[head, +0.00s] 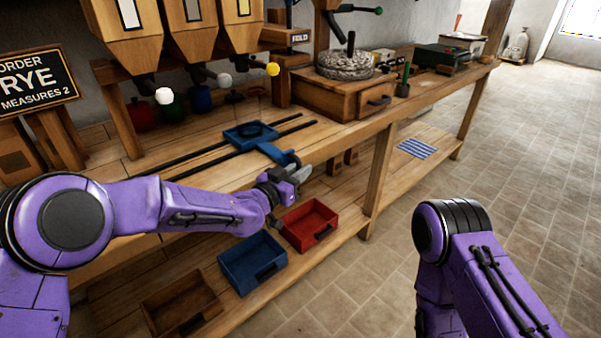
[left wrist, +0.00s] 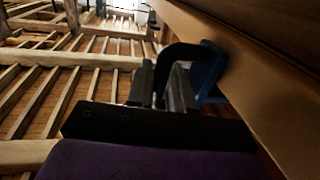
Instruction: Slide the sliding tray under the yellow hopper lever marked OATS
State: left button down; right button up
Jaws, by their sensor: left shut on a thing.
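The blue sliding tray (head: 250,133) sits on two black rails on the bench top, with a blue arm running to its front handle (head: 292,160). My left gripper (head: 290,178) is at the bench's front edge, shut on this handle. In the left wrist view, its fingers (left wrist: 160,88) close around a dark curved handle (left wrist: 182,52) beside a blue part (left wrist: 208,72). The yellow lever knob (head: 272,69) is on the rightmost hopper (head: 240,22); the tray appears below and in front of it. The OATS marking cannot be read. My right gripper is out of view.
White (head: 164,95) and grey (head: 224,80) lever knobs are left of the yellow one. A millstone (head: 345,64) stands right of the rails. Blue (head: 252,262) and red (head: 310,224) bins lie on the lower shelf. The sign (head: 35,83) reads RYE, MEASURES 2.

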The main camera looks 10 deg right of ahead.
pick_arm(q)
jog(key=c, duration=1.2)
grip_release()
jog(key=v, duration=1)
jog(key=shift+s+a+b, duration=0.15)
jog(key=shift+a+b, duration=0.05)
jog(key=shift+b, duration=0.25)
